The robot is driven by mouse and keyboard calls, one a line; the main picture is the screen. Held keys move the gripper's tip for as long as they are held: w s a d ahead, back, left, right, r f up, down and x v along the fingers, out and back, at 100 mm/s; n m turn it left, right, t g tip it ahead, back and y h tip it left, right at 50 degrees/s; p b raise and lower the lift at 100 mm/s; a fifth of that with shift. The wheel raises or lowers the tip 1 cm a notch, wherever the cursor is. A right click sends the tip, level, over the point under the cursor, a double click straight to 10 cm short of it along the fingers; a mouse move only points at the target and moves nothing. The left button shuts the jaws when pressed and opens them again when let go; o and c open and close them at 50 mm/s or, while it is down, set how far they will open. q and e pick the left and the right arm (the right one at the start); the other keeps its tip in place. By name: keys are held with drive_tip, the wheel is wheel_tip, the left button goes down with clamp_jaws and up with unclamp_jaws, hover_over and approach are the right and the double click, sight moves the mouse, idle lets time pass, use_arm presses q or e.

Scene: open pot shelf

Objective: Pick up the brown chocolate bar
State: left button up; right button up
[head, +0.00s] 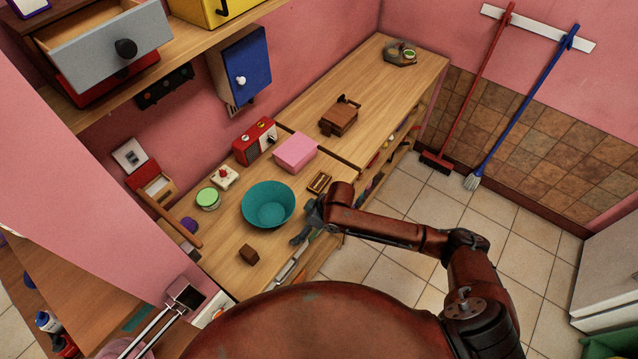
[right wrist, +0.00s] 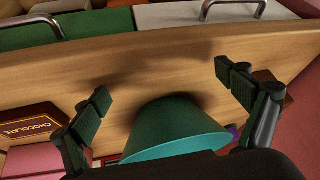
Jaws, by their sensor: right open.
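The brown chocolate bar (head: 319,182) lies flat on the wooden counter, in front of the pink box. In the right wrist view it is at the left edge, with the lettering CHOCOLATE on its brown pack (right wrist: 28,124), partly cut off by the frame. My right gripper (head: 300,238) is above the counter's front edge, next to the teal bowl. In the right wrist view its two fingers (right wrist: 165,88) are wide apart and nothing is held between them. The chocolate bar is outside the fingers, beyond the left one. My left gripper is not in view.
The teal bowl (head: 269,204) stands close to my right gripper. The pink box (head: 295,151) and red radio (head: 255,141) are behind the bar. A brown block (head: 249,254) is left of the gripper. The counter farther right holds a brown wooden object (head: 340,118) and has free room.

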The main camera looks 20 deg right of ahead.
drive_tip(key=shift+m+h, duration=0.3)
drive_tip(key=shift+h, duration=0.4)
drive_tip(key=w+d+r, duration=0.1)
drive_tip(key=w+d, duration=0.1)
drive_tip(key=w, duration=0.1)
drive_tip(key=w+d+r, duration=0.1)
drive_tip(key=w+d, duration=0.2)
drive_tip(key=w+d+r, duration=0.1)
drive_tip(key=w+d, duration=0.1)
drive_tip(key=shift+w+d, duration=0.35)
drive_tip(key=shift+w, duration=0.05)
drive_tip(key=m, duration=0.1)
approach(320, 181)
drive_tip(key=f, duration=0.1)
drive_tip(key=shift+t+h, duration=0.3)
drive_tip(key=shift+t, duration=0.1)
drive_tip(key=x, duration=0.5)
drive_tip(key=a+x, duration=0.1)
drive_tip(key=x, duration=0.1)
drive_tip(key=shift+s+f, duration=0.15)
drive_tip(key=shift+f, duration=0.05)
drive_tip(key=shift+c, duration=0.2)
drive_tip(key=c, duration=1.3)
